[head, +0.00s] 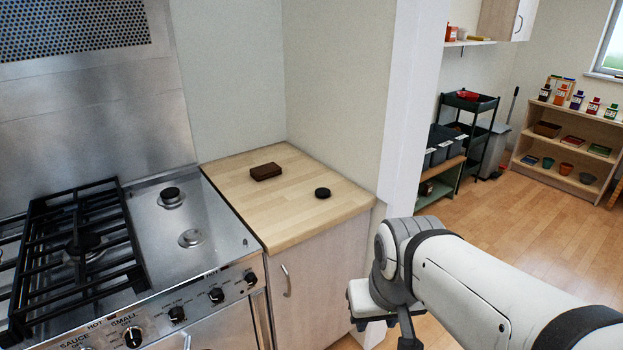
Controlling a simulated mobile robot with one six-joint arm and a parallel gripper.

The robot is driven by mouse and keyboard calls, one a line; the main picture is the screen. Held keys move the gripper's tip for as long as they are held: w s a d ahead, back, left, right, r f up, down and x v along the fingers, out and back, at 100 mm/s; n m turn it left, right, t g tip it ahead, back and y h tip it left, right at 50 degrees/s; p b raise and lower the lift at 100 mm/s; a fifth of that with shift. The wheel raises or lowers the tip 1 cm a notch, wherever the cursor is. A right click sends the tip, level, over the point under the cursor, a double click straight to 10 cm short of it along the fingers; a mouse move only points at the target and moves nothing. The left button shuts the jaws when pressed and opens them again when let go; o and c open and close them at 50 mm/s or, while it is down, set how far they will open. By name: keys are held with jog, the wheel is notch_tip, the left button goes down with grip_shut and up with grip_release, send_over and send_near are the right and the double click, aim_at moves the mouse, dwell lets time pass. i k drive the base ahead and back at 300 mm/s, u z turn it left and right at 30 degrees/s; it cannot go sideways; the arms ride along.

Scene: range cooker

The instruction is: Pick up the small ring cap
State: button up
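A small round black cap (322,193) lies flat on the wooden worktop to the right of the cooker, near its right side. On the cooker top, the front right burner (190,238) shows a bare metal disc with no black cap. The burner behind it (171,196) has a black cap on it. My gripper (385,322) is at the bottom of the view, below and to the right of the worktop, apart from the cap. It is partly cut off by the frame edge, and its fingers cannot be made out clearly.
A dark brown block (266,172) lies on the worktop (283,217), left of and behind the black cap. A black pan grate (80,240) covers the cooker's left part. A wall stands behind the worktop, and a wall end (405,120) rises at its right.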

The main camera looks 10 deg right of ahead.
aim_at(322, 193)
jog(key=u, duration=0.05)
jog(key=i, duration=1)
jog(key=z, duration=0.05)
jog(key=k, duration=1.05)
jog(key=z, duration=0.45)
jog(key=i, duration=1.45)
jog(key=z, duration=0.25)
